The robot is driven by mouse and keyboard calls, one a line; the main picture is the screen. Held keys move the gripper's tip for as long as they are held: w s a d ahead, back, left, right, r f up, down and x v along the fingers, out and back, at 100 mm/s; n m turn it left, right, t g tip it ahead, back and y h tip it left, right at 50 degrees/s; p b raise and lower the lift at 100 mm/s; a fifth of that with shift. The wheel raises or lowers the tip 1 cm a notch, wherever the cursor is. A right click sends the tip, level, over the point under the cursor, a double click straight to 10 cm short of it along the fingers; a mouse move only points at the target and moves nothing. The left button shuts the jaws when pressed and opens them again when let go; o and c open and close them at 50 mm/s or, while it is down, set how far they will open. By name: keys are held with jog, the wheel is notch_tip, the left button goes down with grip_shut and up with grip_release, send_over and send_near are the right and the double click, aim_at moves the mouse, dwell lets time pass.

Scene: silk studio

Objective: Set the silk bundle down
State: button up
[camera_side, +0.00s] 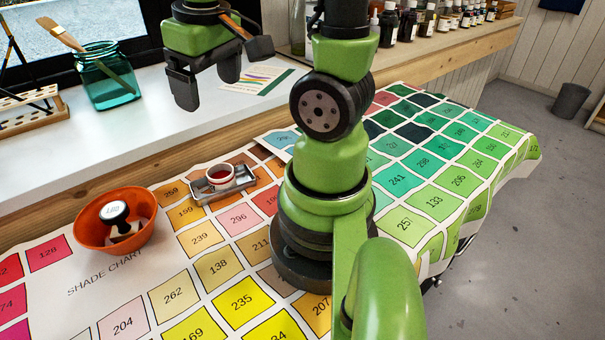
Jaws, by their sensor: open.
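My gripper (208,84) is at the upper left of the side view, above the white ledge. Its two dark fingers are apart, and I see nothing between them. I cannot make out a silk bundle anywhere in this view; my arm hides part of the table. The table is covered by a shade chart cloth (90,297) with numbered colour squares.
An orange bowl (88,228) holding a round-topped stamp (116,212) and a metal tray (206,193) with a cup of red liquid (220,176) stand on the cloth. A teal jar (105,85) and several bottles (408,25) line the ledge (150,135).

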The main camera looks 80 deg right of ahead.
jog(key=s+d+f+g, duration=0.2)
jog(key=s+d+f, duration=0.1)
jog(key=f, duration=0.2)
jog(key=s+d+f+n+g+y, duration=0.1)
jog(key=s+d+f+g, duration=0.1)
jog(key=f, duration=0.4)
jog(key=s+d+f+g+y, duration=0.1)
jog(key=s+d+f+g, duration=0.1)
jog(key=s+d+f, duration=0.1)
jog(key=shift+s+d+f, duration=0.15)
jog(key=shift+s+f, duration=0.2)
jog(key=shift+f, duration=0.35)
jog(key=shift+s+d+f, duration=0.15)
jog(key=shift+s+f, duration=0.15)
jog(key=shift+f, duration=0.4)
jog(key=shift+x, duration=3.2)
jog(key=shift+s, duration=0.1)
jog(key=shift+r, duration=0.1)
jog(key=c, duration=1.1)
notch_tip(320, 180, up, 10)
